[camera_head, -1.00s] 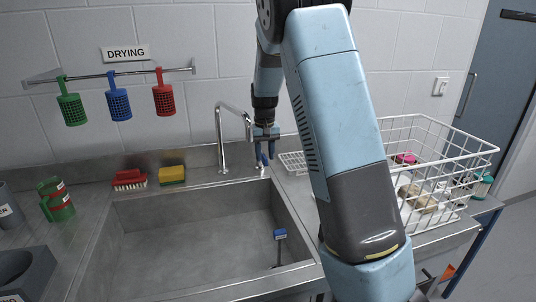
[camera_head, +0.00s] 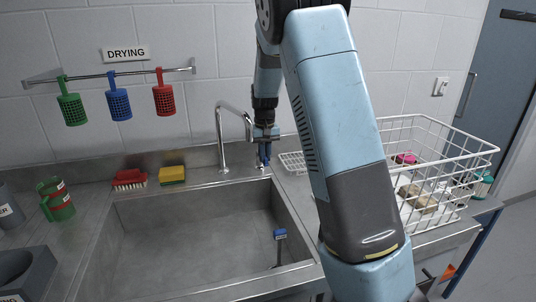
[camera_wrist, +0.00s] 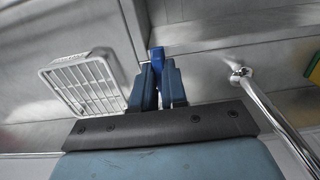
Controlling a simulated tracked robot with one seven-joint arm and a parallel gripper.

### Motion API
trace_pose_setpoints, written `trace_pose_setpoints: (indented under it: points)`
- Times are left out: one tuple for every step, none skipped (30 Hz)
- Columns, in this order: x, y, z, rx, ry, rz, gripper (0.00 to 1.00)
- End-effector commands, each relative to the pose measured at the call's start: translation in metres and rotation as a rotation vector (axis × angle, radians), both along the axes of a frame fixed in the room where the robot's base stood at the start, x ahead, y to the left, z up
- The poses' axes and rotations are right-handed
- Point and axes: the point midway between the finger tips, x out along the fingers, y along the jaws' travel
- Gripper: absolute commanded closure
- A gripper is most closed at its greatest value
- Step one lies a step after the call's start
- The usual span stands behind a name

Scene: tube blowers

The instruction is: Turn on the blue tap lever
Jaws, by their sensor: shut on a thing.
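The blue tap lever (camera_wrist: 157,62) shows between my gripper's two dark blue fingers in the wrist view. My gripper (camera_wrist: 158,84) is shut on it. In the head view my gripper (camera_head: 264,140) points down at the back edge of the sink, just right of the chrome spout (camera_head: 221,140). The lever's blue part is small there and partly hidden by the fingers. The spout's base also shows at the right of the wrist view (camera_wrist: 241,74).
The metal sink (camera_head: 180,225) lies in front, with a blue-headed brush (camera_head: 280,234) inside. A white soap grid (camera_wrist: 85,83) lies beside the tap. A white wire basket (camera_head: 440,150) stands right. A red brush (camera_head: 129,180) and yellow sponge (camera_head: 172,175) lie on the left rim.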

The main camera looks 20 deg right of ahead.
Motion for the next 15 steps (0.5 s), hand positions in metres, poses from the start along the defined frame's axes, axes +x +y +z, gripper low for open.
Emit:
trace_pose_setpoints:
  points:
    - [0.0001, -0.0001, 0.0002, 0.000, 0.000, 0.000, 1.00]
    - [0.0001, -0.0001, 0.0002, 0.000, 0.000, 0.000, 1.00]
    - [0.0001, -0.0001, 0.0002, 0.000, 0.000, 0.000, 1.00]
    - [0.0001, -0.0001, 0.0002, 0.000, 0.000, 0.000, 1.00]
    - [0.0001, -0.0001, 0.0002, 0.000, 0.000, 0.000, 1.00]
    - [0.0001, -0.0001, 0.0002, 0.000, 0.000, 0.000, 1.00]
    - [0.0001, 0.0000, 0.0002, 0.000, 0.000, 0.000, 1.00]
    - [0.0001, 0.0002, 0.0002, 0.000, 0.000, -0.002, 1.00]
    - [0.0001, 0.0007, 0.0002, 0.000, 0.000, -0.007, 1.00]
    - [0.0002, 0.0014, 0.0003, 0.000, 0.000, -0.014, 1.00]
    - [0.0002, 0.0023, 0.0002, 0.000, 0.000, -0.025, 1.00]
    - [0.0003, 0.0039, 0.0003, 0.000, 0.000, -0.042, 1.00]
    - [0.0004, 0.0054, 0.0003, 0.000, 0.000, -0.060, 1.00]
    - [0.0005, 0.0071, 0.0003, 0.000, 0.000, -0.078, 1.00]
    - [0.0007, 0.0096, 0.0003, 0.000, 0.000, -0.105, 1.00]
